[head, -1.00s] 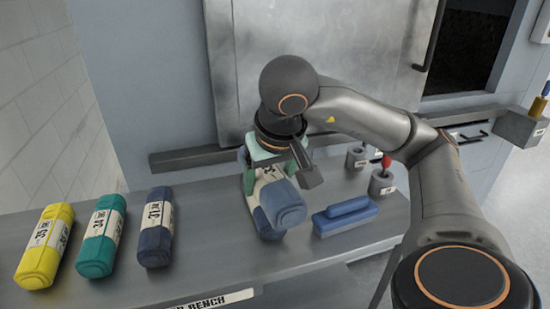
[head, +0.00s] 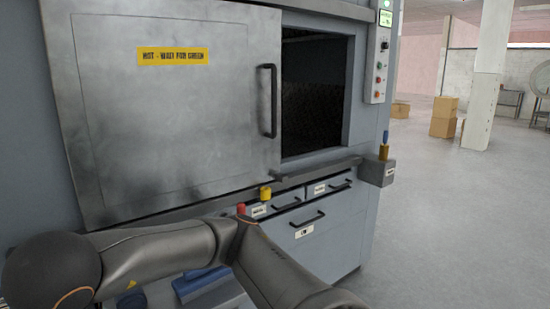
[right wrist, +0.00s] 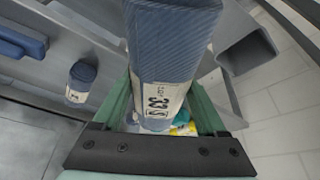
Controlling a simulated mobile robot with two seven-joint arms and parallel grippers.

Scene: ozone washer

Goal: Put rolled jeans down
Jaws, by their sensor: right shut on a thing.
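In the right wrist view, my right gripper (right wrist: 162,102) has its green fingers on either side of a blue rolled pair of jeans (right wrist: 172,45). In the head view the right arm crosses the lower left, and the gripper and roll are out of sight. My left gripper is in neither view.
The washer's grey door (head: 180,110) stands left of a dark opening (head: 312,95). A ledge and drawers (head: 315,215) lie below. A blue block (head: 203,283) sits behind my arm. Yellow and teal pieces (right wrist: 182,128) show below the held roll. Open floor (head: 450,220) lies right.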

